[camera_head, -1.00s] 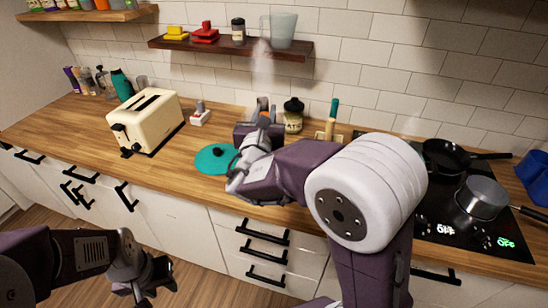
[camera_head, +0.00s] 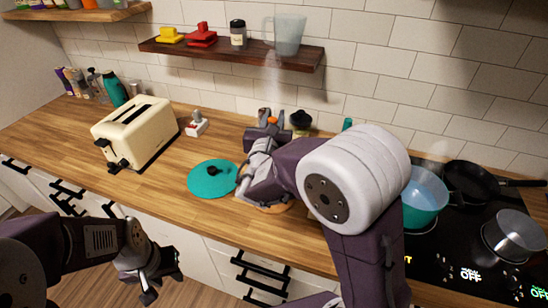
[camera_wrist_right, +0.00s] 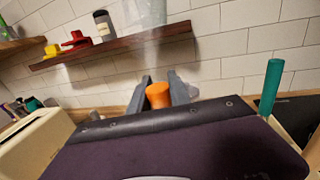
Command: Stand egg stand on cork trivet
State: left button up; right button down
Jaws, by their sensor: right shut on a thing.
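My right gripper (camera_head: 271,118) is raised over the counter, fingers pointing away toward the wall. It is shut on a small orange thing, which I take to be the egg stand (camera_wrist_right: 158,95); it sits between the two grey fingers in the right wrist view. Only its orange upper part shows clearly. A tan round edge, which looks like the cork trivet (camera_head: 275,208), shows on the counter below my right wrist; most of it is hidden by the arm. My left gripper (camera_head: 162,284) hangs in front of the drawers, open and empty.
A teal lid (camera_head: 205,185) lies left of the trivet. A cream toaster (camera_head: 133,132) and a small white-and-red item (camera_head: 196,126) stand further left. A dark-lidded jar (camera_head: 300,119) is behind the gripper. A teal pot (camera_head: 424,200) and pans are on the hob at right.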

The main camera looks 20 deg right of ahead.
notch_tip(320, 180, down, 6)
jog(key=shift+w+f, duration=0.15)
dwell(0.3)
jog(key=shift+f+b, duration=0.15)
jog(key=shift+b, duration=0.2)
jog(key=c, duration=1.2)
grip_release()
